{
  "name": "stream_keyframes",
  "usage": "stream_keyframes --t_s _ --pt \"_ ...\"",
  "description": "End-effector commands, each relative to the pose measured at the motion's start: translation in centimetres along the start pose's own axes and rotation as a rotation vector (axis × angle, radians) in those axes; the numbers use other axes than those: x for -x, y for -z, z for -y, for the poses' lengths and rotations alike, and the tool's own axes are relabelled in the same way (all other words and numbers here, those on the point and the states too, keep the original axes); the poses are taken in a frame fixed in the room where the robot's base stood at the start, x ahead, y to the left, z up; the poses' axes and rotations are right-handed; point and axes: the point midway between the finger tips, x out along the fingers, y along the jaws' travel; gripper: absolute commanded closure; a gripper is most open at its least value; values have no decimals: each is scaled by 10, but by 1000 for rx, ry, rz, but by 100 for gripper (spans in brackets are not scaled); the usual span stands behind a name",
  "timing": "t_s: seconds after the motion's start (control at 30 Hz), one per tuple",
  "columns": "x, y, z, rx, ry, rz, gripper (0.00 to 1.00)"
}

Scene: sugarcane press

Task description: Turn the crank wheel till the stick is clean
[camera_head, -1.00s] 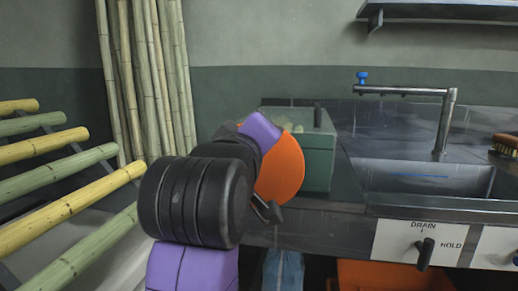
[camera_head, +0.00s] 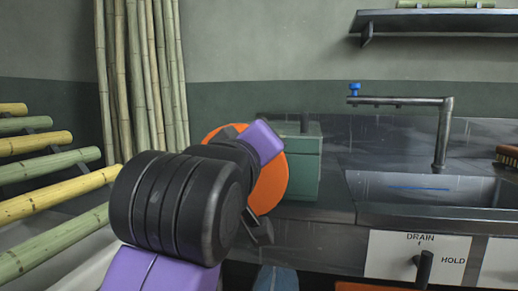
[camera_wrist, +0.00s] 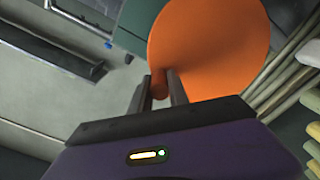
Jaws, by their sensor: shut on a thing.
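The orange crank wheel (camera_head: 268,188) is on the near side of the green press box (camera_head: 306,165), partly hidden behind my arm. It also fills the upper middle of the wrist view (camera_wrist: 210,45). My gripper (camera_wrist: 168,80) is shut on the wheel's small orange handle (camera_wrist: 159,86), with one dark finger on each side of it. I cannot make out a stick in the press.
Tall canes (camera_head: 145,75) lean on the wall at left, beside a rack of yellow and green canes (camera_head: 55,195). A sink (camera_head: 420,190) with a tap (camera_head: 440,135) and a drain lever (camera_head: 424,266) is at right. A wall shelf (camera_head: 430,22) hangs above.

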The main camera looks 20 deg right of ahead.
Motion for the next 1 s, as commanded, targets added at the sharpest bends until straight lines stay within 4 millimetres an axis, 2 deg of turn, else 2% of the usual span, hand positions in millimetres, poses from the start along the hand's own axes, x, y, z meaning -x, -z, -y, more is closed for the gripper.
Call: stream_keyframes --t_s 0.3,0.33,0.43,1.0 --pt "0 0 -4 -6 -7 0 100" --pt "0 0 -4 -6 -7 0 77" --pt "0 0 -3 -6 -6 0 57" --pt "-1 4 -4 32 -3 -1 57"
